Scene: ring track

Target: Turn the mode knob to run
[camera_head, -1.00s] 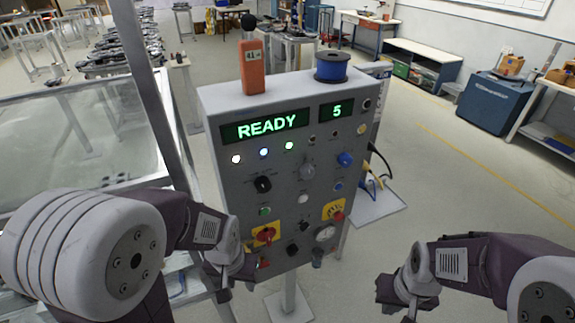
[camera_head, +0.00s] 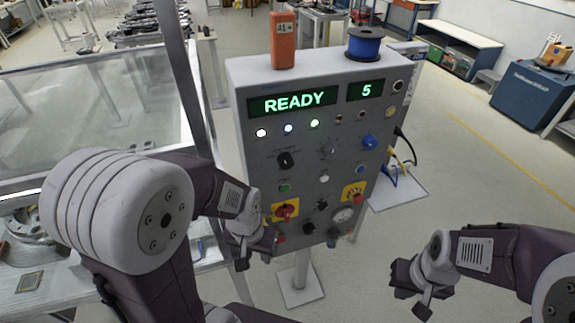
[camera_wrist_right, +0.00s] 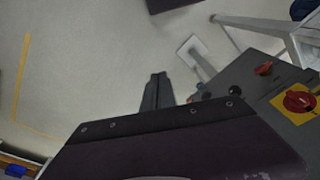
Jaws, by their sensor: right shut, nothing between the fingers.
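The grey control panel (camera_head: 238,118) stands upright in front of me, its display reading READY beside a 5. A black pointer knob (camera_head: 285,160) with small labels sits left of centre; a grey knob (camera_head: 327,148) is to its right. The labels are too small to read, so I cannot tell for certain which is the mode knob. My left gripper (camera_head: 264,246) is by the panel's lower left corner, below the knobs; its jaws are unclear. My right gripper (camera_head: 408,286) is right of the panel, apart from it. In the right wrist view its fingers (camera_wrist_right: 157,78) are shut and empty.
An orange device (camera_head: 284,40) and a blue spool (camera_head: 364,45) stand on top. A glass guard (camera_head: 95,110) is at left.

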